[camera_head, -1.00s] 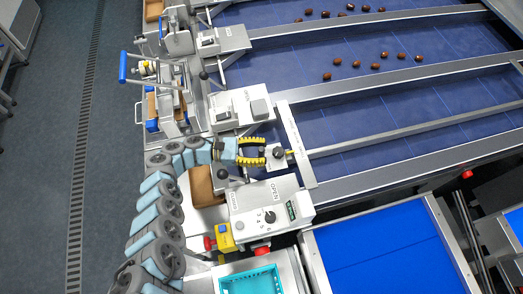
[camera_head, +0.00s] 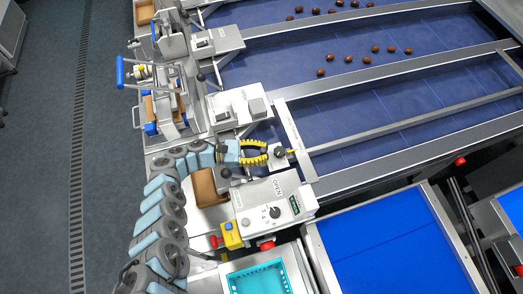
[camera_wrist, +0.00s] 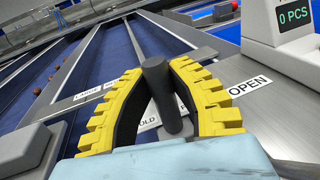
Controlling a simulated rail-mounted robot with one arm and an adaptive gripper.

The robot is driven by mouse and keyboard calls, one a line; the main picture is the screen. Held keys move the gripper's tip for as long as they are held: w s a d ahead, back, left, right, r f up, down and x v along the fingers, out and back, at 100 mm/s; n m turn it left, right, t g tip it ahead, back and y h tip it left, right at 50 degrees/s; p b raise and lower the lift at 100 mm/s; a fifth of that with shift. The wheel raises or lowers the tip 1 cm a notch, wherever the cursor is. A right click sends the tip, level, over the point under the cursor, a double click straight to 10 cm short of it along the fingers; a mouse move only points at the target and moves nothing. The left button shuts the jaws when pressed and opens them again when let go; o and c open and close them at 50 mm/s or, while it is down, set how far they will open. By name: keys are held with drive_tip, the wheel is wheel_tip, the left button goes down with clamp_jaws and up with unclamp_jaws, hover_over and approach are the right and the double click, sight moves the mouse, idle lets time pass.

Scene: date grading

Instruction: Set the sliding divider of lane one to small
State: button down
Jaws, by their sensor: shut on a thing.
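The lane divider is a long grey bar (camera_head: 400,122) over the blue lane. At its near end are a dark knob (camera_head: 279,151) and a small yellow pointer (camera_head: 291,151) beside the pale scale strip (camera_head: 305,167). My gripper (camera_head: 267,151) has its yellow fingers at this knob. In the wrist view, my gripper (camera_wrist: 157,72) is shut around the upright dark post of the knob (camera_wrist: 158,90). A "LARGE" label (camera_wrist: 87,93) shows left of the fingers. The pointer and the scale's other marks are hidden or too small to read.
A white control box (camera_head: 262,212) with a dial stands just below my gripper; its "OPEN" label (camera_wrist: 249,86) shows in the wrist view. Another white box (camera_head: 238,107) stands above. Dates (camera_head: 376,48) lie on the upper lanes. A teal crate (camera_head: 262,281) is at the bottom.

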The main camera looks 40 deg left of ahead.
drive_tip(key=c, duration=0.9)
unclamp_jaws()
drive_tip(key=shift+c, duration=0.2)
drive_tip(key=shift+s+a, duration=0.1)
drive_tip(key=shift+a, duration=0.05)
drive_tip(key=shift+v, duration=3.1)
drive_tip(key=shift+s+a, duration=0.3)
